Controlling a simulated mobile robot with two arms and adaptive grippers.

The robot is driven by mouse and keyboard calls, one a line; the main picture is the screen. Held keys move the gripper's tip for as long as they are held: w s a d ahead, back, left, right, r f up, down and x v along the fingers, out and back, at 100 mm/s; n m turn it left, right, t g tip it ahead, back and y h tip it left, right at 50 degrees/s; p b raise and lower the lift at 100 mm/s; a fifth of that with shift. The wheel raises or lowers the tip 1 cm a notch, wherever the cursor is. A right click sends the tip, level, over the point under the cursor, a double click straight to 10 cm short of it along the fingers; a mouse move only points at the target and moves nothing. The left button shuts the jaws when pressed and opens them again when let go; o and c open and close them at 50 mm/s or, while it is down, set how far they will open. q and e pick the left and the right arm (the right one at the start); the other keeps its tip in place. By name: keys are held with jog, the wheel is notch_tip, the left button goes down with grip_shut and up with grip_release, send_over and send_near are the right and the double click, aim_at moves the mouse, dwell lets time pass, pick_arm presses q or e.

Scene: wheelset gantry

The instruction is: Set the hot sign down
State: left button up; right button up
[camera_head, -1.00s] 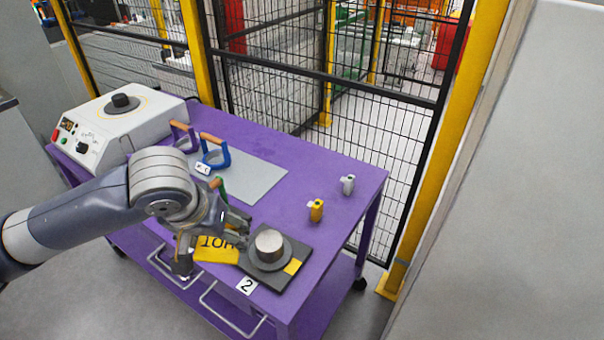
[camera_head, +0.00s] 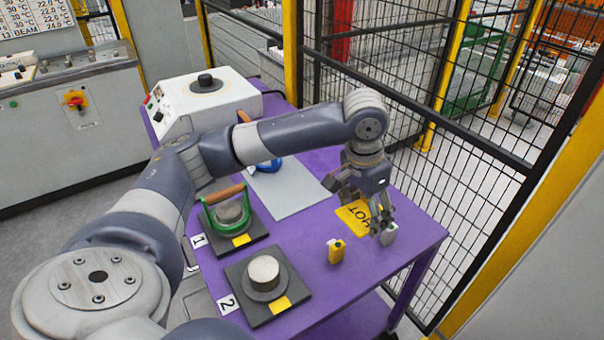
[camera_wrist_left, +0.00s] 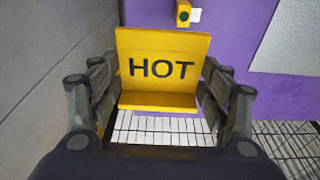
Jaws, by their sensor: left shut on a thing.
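The yellow hot sign (camera_head: 355,213) with black HOT lettering is held by my left gripper (camera_head: 376,217) over the far right part of the purple table. In the left wrist view the bent sign (camera_wrist_left: 161,70) sits between the two fingers, its lettered face toward the camera. In that view mesh or grating shows below the sign, and the purple top beside it. The gripper hides part of the sign in the head view. I cannot tell whether the sign touches the table. My right gripper is not in view.
Black plates hold a green-framed handle (camera_head: 230,214) and a metal cylinder (camera_head: 265,272). A white heater (camera_head: 205,101) stands at the back left. Mesh fencing (camera_head: 480,180) runs beyond the table.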

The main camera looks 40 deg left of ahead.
pick_arm(q)
jog(key=w+a+f+m+g, duration=0.1)
jog(key=w+a+m+g+b, duration=0.1)
jog(key=a+m, duration=0.1)
jog(key=shift+w+a+f+y, duration=0.1)
jog(key=shift+w+f+y, duration=0.3)
jog(key=w+a+f+m+g+y+b, duration=0.1)
jog(key=w+a+f+m+g+y, duration=0.1)
jog(key=w+a+m+y, duration=0.25)
jog(key=m+t+y+b, duration=0.6)
jog(key=m+t+y, duration=0.2)
jog(key=m+t, duration=0.55)
send_over(298, 193)
jog(key=shift+m+g, duration=0.65)
jog(key=shift+m, duration=0.05)
notch_tip(298, 193, down, 9)
jog(key=shift+w+r, duration=0.1)
notch_tip(298, 193, down, 4)
jog(key=shift+r, duration=0.2)
jog(key=shift+f, duration=0.1)
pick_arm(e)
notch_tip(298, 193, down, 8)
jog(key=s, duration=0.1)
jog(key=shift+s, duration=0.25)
pick_arm(q)
jog(key=shift+f, duration=0.1)
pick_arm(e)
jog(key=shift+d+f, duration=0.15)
